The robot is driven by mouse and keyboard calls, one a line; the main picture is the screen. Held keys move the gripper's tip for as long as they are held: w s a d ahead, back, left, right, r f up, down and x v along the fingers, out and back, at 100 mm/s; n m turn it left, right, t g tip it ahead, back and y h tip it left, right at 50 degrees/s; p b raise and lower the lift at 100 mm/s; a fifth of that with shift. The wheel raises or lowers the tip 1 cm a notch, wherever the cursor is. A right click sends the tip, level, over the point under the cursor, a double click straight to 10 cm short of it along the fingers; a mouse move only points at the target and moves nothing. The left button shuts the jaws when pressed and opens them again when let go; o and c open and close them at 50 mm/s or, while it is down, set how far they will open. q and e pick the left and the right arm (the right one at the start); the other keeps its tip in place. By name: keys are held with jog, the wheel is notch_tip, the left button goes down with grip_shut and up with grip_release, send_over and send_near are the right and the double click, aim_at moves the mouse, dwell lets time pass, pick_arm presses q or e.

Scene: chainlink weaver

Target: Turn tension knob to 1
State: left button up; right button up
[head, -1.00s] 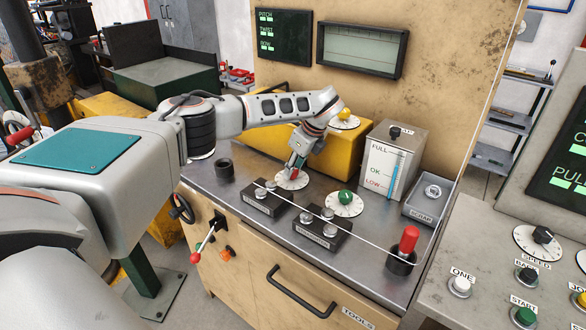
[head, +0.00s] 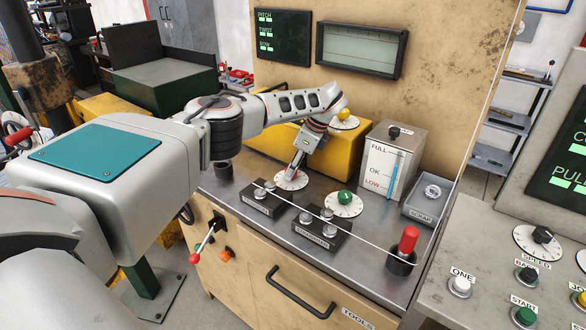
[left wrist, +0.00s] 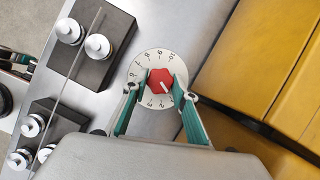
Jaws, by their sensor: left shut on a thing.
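A red knob (left wrist: 161,79) sits in the middle of a white numbered dial (left wrist: 148,62) in the left wrist view. The knob's white mark points to the lower right, toward the low numbers; a finger partly covers that side, so its exact reading is unclear. My left gripper (left wrist: 158,85) is shut on the red knob, one green finger on each side. In the head view, the gripper (head: 296,172) reaches down onto this dial (head: 303,182) and mostly hides the knob. My right gripper is not in view.
A green knob (head: 345,197) on its dial is to the right. Black blocks with metal rollers (head: 264,203) stand in front, with a wire along them. A yellow box (head: 335,152) is behind. A level gauge box (head: 392,160) and a red-handled tool (head: 408,240) stand farther right.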

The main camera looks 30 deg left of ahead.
pick_arm(q)
jog(key=o, duration=1.1)
jog(key=shift+c, duration=0.2)
jog(key=v, duration=1.2)
jog(key=shift+d+f, duration=0.1)
